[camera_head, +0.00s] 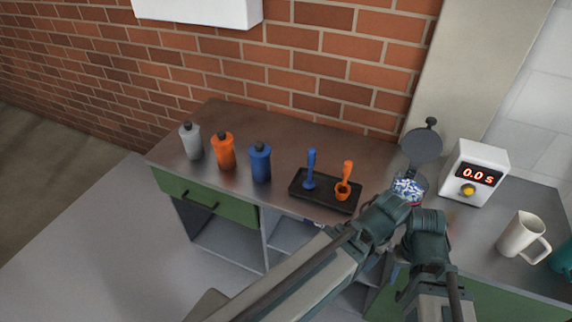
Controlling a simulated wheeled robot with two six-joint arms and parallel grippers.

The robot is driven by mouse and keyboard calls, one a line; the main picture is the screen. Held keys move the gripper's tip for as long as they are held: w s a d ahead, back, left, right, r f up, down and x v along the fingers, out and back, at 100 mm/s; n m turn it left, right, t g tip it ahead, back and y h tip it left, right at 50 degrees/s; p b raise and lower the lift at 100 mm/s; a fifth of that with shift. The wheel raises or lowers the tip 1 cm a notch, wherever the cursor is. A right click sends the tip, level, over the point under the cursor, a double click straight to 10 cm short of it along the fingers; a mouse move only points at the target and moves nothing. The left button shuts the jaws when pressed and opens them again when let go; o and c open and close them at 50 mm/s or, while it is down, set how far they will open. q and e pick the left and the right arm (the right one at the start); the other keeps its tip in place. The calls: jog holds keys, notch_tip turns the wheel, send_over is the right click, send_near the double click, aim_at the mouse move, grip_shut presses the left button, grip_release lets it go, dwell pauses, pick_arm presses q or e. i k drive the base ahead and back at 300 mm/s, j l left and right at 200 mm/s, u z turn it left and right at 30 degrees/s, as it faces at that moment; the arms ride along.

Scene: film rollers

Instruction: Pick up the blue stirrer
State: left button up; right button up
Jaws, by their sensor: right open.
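The blue stirrer (310,170) stands upright on the left side of a small black tray (326,201) on the counter. An orange stirrer (345,177) stands in an orange cup-like base on the right side of that tray. My right arm rises from the bottom and bends to the right of the tray.
Grey, orange (225,152) and dark blue (260,163) bottles stand left of the tray. To its right are a jar (410,188) with a raised dark lid, a white timer (476,170) reading 0.0 s and a white mug (519,236). A brick wall is behind the counter.

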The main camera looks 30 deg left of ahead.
aim_at(309, 184)
jog(key=u, duration=0.9)
